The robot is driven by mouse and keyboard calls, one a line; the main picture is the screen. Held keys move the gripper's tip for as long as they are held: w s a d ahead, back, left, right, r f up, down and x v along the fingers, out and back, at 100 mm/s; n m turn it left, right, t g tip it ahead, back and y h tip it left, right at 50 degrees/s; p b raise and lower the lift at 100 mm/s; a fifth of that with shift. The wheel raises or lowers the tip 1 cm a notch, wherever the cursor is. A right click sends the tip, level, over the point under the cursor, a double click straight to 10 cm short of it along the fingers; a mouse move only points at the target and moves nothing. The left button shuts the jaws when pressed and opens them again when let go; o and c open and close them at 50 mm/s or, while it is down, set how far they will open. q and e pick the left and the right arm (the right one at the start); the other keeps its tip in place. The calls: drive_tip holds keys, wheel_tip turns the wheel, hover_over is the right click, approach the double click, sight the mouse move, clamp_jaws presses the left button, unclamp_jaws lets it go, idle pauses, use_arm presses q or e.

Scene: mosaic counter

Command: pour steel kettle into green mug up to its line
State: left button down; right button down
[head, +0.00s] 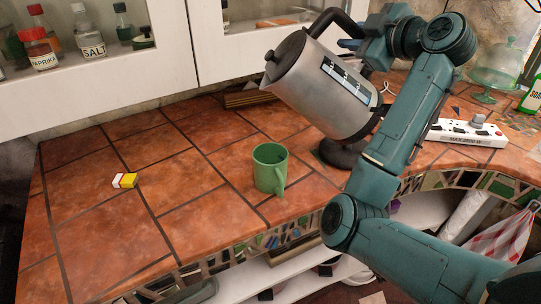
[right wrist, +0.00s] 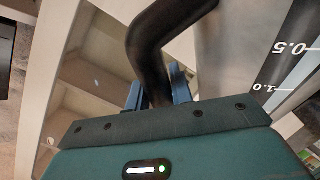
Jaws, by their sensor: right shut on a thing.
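The steel kettle (head: 318,98) is held in the air above the tiled counter, tilted with its black lid and spout toward the left. Its spout is above the green mug and no stream shows. My right gripper (head: 352,44) is shut on the kettle's black handle, which also shows between the blue fingers in the right wrist view (right wrist: 158,60). The green mug (head: 266,172) stands upright on the counter, its handle toward the front right. Its line and its contents cannot be made out. My left gripper is not in view.
A dark round base (head: 338,155) sits behind the mug, under the kettle. A small yellow and white item (head: 124,181) lies at the left. A white power strip (head: 466,132) and a glass dome (head: 495,75) stand at the right.

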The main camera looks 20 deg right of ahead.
drive_tip(key=shift+a+r+n, duration=0.1)
drive_tip(key=shift+a+n, duration=0.2)
drive_tip(key=shift+a, duration=0.1)
drive_tip(key=shift+s+d, duration=0.5)
drive_tip(key=shift+d, duration=0.4)
drive_tip(key=shift+s+d, duration=0.45)
drive_tip(key=shift+d, duration=0.4)
drive_tip(key=shift+d+r+m+p, duration=0.35)
drive_tip(key=shift+d+m+p, duration=0.15)
drive_tip(key=shift+d, duration=0.35)
drive_tip(key=shift+a+f, duration=0.15)
drive_tip(key=shift+f, duration=0.05)
drive_tip(key=shift+a+f+n+h+b, duration=0.2)
drive_tip(key=shift+a+n, duration=0.15)
drive_tip(key=shift+a, duration=0.25)
drive_tip(key=shift+a+f+n+h+b, duration=0.15)
drive_tip(key=shift+a+n+b, duration=0.15)
drive_tip(key=shift+a, duration=0.3)
drive_tip(key=shift+a+f+n+h+b, duration=0.15)
drive_tip(key=shift+a+n, duration=0.2)
drive_tip(key=shift+a, duration=0.25)
drive_tip(key=shift+a+f+n, duration=0.3)
drive_tip(key=shift+a+f, duration=0.05)
drive_tip(key=shift+a, duration=0.3)
drive_tip(key=shift+a+f+n, duration=0.3)
drive_tip(key=shift+a+f, duration=0.05)
drive_tip(key=shift+a, duration=0.25)
drive_tip(key=shift+d, duration=0.15)
